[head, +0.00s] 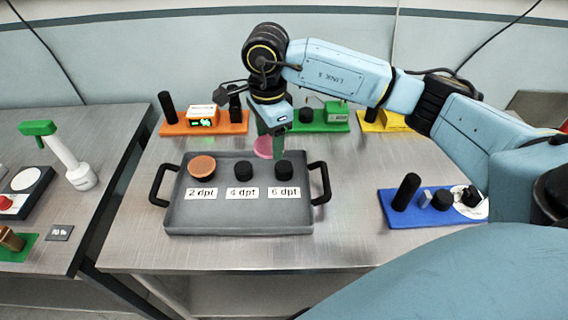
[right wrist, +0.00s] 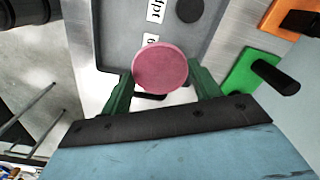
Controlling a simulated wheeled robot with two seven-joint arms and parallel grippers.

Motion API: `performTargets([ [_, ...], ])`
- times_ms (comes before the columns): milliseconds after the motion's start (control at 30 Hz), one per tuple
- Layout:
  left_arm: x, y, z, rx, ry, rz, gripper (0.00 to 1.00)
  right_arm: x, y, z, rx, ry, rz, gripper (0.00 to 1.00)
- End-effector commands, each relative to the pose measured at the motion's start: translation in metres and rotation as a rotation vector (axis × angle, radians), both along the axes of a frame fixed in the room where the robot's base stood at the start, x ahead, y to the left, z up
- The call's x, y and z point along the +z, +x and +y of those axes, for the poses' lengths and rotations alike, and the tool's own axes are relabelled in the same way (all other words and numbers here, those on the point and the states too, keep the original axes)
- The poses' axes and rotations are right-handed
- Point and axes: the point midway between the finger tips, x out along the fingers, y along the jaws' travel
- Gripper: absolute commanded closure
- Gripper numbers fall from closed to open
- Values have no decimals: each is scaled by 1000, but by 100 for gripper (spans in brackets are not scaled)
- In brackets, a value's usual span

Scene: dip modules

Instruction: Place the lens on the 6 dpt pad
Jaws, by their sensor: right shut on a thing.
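A pink round lens (head: 262,147) is held by my right gripper (head: 272,136), above the back edge of a grey tray. In the right wrist view the pink lens (right wrist: 160,67) sits between the green fingers of the gripper (right wrist: 161,88). The tray (head: 240,222) has three round pads in a row with white labels. The 6 dpt pad (head: 284,169) is black and bare, at the right behind its label (head: 284,192). The 4 dpt pad (head: 243,170) is also bare. An orange lens (head: 201,166) covers the 2 dpt pad. My left gripper is out of view.
The tray has black handles at left (head: 162,185) and right (head: 320,182). Behind it stand orange (head: 232,127), green (head: 331,127) and yellow (head: 371,126) modules. A blue module (head: 437,218) lies at the right. The table in front of the tray is clear.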

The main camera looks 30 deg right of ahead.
Motion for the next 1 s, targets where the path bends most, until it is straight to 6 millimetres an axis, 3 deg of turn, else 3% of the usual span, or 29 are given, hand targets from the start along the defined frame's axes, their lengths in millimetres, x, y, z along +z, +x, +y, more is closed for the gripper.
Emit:
performTargets([
  [300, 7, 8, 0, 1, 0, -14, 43, -1, 11, -26, -825, 9, 9, 63],
  [500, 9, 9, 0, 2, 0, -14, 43, -2, 15, -40, -1250, 10, 15, 63],
  [767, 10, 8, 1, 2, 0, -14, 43, -7, 17, -47, -1497, 7, 19, 63],
  [1000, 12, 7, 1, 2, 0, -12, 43, -50, 16, -48, -1510, 5, 21, 63],
])
